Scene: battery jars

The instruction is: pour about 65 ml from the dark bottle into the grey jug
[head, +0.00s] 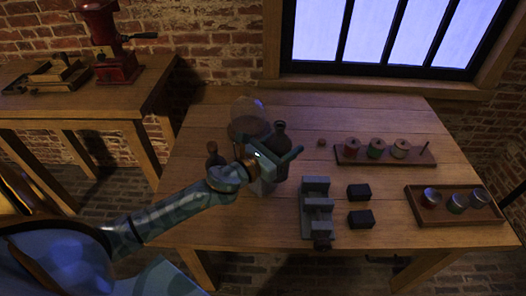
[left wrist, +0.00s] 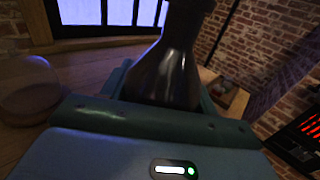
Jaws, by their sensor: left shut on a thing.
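The dark bottle (head: 281,134) is held by my left gripper (head: 278,160) above the left part of the table. It looks roughly upright in the head view. In the left wrist view the dark bottle (left wrist: 170,62) stands between the fingers, which are shut on it. A grey vessel (head: 262,186), apparently the jug, shows just below the gripper and is partly hidden by it. I cannot see into its mouth or tell any liquid level. My right gripper is in neither view.
A clear round glass vessel (head: 248,118) stands behind the gripper, and a small dark bottle (head: 213,157) to its left. A grey vise-like block (head: 317,205), two black blocks (head: 360,219), a spool rack (head: 385,155) and a tray of jars (head: 480,218) fill the right side.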

